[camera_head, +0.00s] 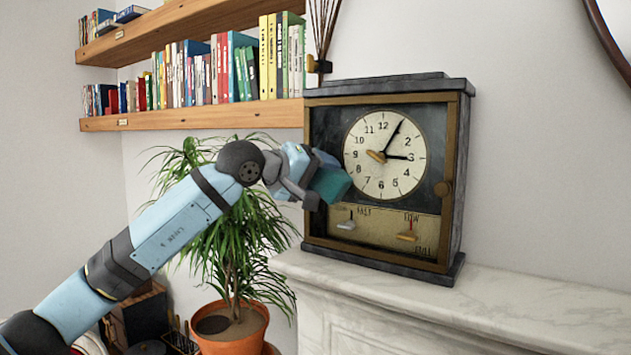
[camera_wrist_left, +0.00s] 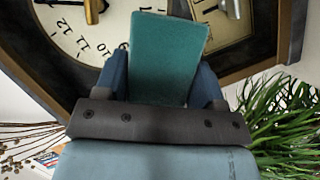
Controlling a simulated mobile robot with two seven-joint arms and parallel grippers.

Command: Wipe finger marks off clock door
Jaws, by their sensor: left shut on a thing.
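A dark clock (camera_head: 386,175) with a brass-framed door and a cream dial (camera_head: 384,155) stands upright on the marble mantel. My left gripper (camera_head: 318,180) is shut on a teal cloth or pad (camera_head: 331,181), at the left side of the clock door. In the left wrist view the teal pad (camera_wrist_left: 168,58) sits between the fingers and covers part of the dial and lower panel. I cannot tell whether the pad touches the door. No finger marks can be made out. The right gripper is not visible.
The marble mantel (camera_head: 540,305) is bare right of the clock. A potted plant (camera_head: 232,325) stands below and behind my left arm. Bookshelves (camera_head: 200,114) are on the left wall. A vase with thin reeds (camera_head: 319,66) is behind the clock's top left.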

